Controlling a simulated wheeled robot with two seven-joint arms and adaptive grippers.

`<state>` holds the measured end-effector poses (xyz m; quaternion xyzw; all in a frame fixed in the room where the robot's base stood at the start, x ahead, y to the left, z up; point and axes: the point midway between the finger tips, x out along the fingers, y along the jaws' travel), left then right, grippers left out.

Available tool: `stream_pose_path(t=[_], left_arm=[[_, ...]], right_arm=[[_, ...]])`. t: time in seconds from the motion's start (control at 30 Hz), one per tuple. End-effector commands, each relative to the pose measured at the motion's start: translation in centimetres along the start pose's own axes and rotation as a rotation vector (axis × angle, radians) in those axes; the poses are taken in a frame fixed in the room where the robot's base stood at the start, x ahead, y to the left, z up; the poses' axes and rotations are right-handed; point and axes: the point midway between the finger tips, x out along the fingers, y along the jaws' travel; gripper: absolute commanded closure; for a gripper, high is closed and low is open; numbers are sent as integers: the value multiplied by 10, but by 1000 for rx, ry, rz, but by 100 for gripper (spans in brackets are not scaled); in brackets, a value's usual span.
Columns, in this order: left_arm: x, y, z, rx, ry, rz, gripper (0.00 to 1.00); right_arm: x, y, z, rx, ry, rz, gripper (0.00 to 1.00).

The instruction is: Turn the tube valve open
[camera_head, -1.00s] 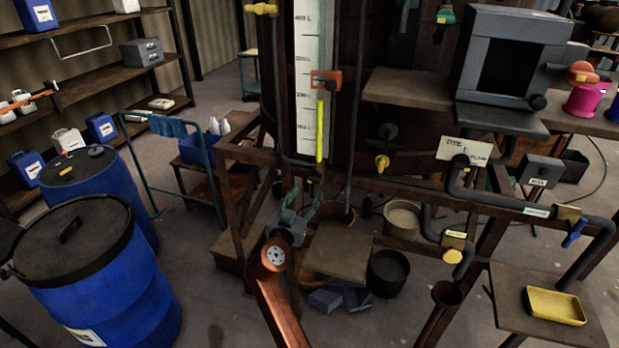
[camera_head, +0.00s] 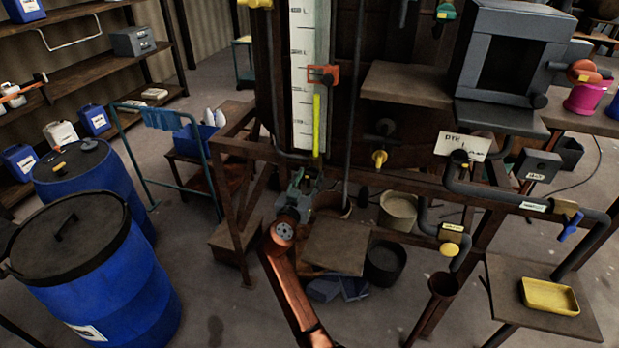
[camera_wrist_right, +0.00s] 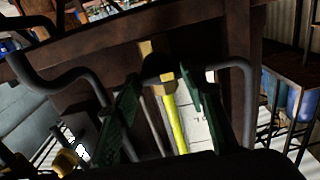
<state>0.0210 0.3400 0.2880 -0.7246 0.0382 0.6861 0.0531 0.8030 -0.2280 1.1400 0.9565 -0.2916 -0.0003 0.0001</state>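The sight tube (camera_head: 317,125) with yellow liquid runs down the white scale on the vat. In the right wrist view, the tube's yellow column (camera_wrist_right: 176,125) meets a brass fitting (camera_wrist_right: 166,89) with a dark round knob (camera_wrist_right: 157,65), apparently the tube valve. My right gripper (camera_head: 305,178) is just below the tube's lower end in the head view, partly covering that area. In the wrist view, its green fingers (camera_wrist_right: 160,85) are apart, with the fitting and knob showing between them. Contact cannot be told. My left gripper is not in view.
The rusty frame beam (camera_head: 245,148) is close to my right gripper. A dark pipe (camera_wrist_right: 240,90) bends beside the fingers in the wrist view. A yellow valve (camera_head: 379,157) and black pipes (camera_head: 500,196) are to the right. Blue drums (camera_head: 100,275) stand at left.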

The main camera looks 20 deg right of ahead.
Motion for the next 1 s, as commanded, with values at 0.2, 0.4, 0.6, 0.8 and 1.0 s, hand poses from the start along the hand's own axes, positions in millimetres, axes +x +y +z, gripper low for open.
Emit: stream_pose_path(t=[0.2,0.4,0.6,0.8,1.0], left_arm=[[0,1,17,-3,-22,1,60],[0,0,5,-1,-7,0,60],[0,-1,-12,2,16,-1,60],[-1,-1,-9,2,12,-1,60],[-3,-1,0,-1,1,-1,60]], right_arm=[[0,1,0,0,0,2,78],[0,2,0,0,0,2,91],[0,2,0,-10,0,2,93],[0,1,-1,-74,1,2,93],[1,1,-1,-211,2,3,93]])
